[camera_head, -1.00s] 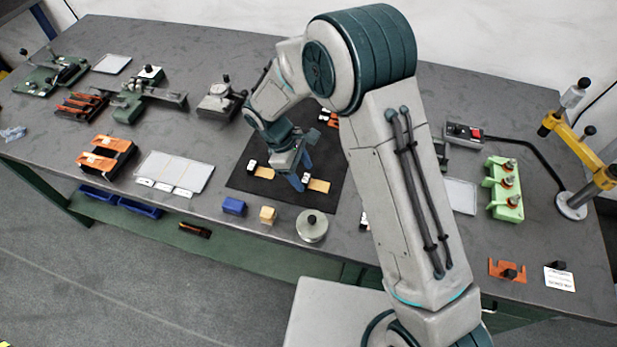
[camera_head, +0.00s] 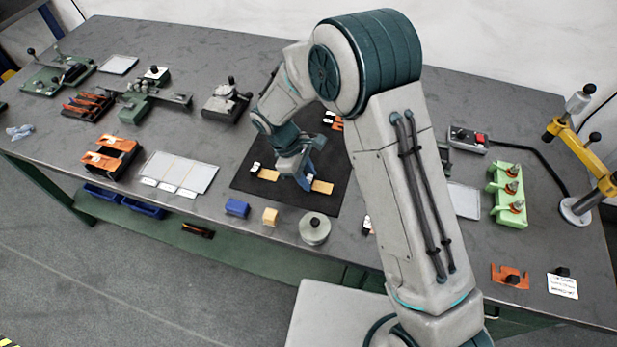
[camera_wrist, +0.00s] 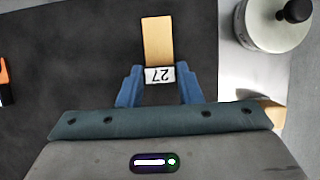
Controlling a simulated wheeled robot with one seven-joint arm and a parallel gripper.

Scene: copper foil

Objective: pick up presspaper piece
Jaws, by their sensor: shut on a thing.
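A tan presspaper piece (camera_wrist: 157,40) shows in the wrist view with a tab marked 27 (camera_wrist: 160,75) at its near end. My gripper (camera_wrist: 159,88) has its blue fingers on either side of this tab and is shut on it. In the head view the tan piece (camera_head: 323,187) sticks out to the right of my gripper (camera_head: 304,184), low over the black mat (camera_head: 260,197). Its tab is hidden behind the fingers there. I cannot tell whether it is clear of the mat. A second tan piece (camera_head: 268,175) with a white-marked tab lies to the left on the mat.
A round metal weight with a black knob (camera_head: 314,230) stands in front of the mat, beside a tan block (camera_head: 270,217) and a blue block (camera_head: 237,208). A white panel (camera_head: 180,172) lies to the left. A green holder (camera_head: 507,192) stands at the right.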

